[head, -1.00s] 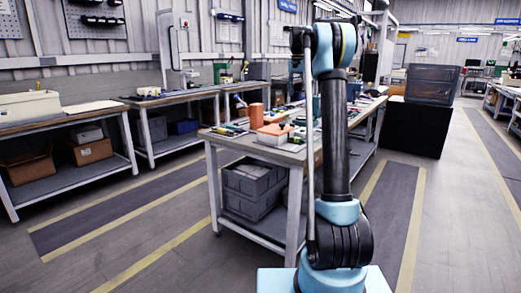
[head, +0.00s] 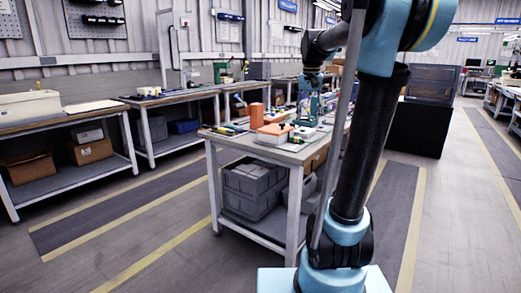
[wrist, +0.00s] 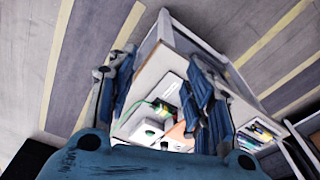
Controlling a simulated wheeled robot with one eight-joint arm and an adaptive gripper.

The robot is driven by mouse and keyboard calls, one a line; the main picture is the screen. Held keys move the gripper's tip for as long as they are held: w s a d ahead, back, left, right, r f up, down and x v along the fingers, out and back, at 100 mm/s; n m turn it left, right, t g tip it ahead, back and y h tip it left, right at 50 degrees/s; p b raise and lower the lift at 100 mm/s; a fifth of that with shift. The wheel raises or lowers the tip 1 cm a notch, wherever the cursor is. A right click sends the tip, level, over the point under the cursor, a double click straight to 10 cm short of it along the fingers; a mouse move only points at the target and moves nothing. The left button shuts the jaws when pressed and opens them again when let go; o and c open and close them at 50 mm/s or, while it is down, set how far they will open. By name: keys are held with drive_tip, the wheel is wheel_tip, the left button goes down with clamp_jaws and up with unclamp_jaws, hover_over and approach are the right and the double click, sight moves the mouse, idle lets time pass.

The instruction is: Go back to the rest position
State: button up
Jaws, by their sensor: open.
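My gripper (wrist: 160,62) is open, its two blue fingers spread wide with nothing between them in the wrist view. In the head view my arm rises at the right and bends over, and the gripper (head: 308,108) hangs over the middle workbench. The workbench (wrist: 155,72) shows below the fingers in the wrist view, tilted, with a gap to them that I cannot measure. On it in the head view are an orange cylinder (head: 257,116) and a white box with an orange top (head: 274,133). My arm hides part of the bench's right side.
Grey crates (head: 250,187) sit on the bench's lower shelf. Another bench (head: 65,122) stands at the left along the wall. A dark case (head: 433,82) rests on a black block (head: 417,128) at the right. Open floor (head: 120,215) with yellow lines lies to the left.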

drive_tip(key=s+f+n+t, duration=0.1)
drive_tip(key=s+f+n, duration=0.2)
drive_tip(key=s+f, duration=2.3)
drive_tip(key=s, duration=0.3)
drive_tip(key=shift+f, duration=0.35)
